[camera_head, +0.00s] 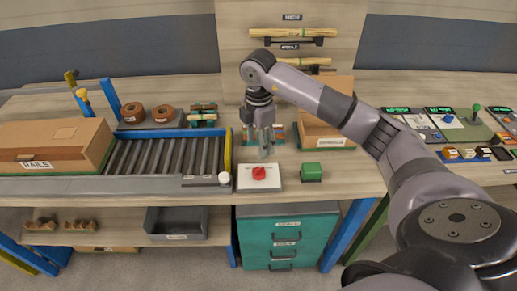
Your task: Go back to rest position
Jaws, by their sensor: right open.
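My right arm comes in from the lower right and reaches across the table to the middle of the head view. My right gripper (264,143) points down and is open, with nothing seen between its fingers. It hangs above or just behind a white box with a red knob (259,174); the exact height is hard to tell. A green block (311,171) sits on the table just right of that box. My left gripper does not show.
A roller conveyor (167,157) runs left, with a cardboard box labelled RAILS (55,145) on it. Another cardboard box (325,130) stands behind my forearm. Trays and panels (450,125) fill the right. A teal drawer cabinet (287,237) stands below the table.

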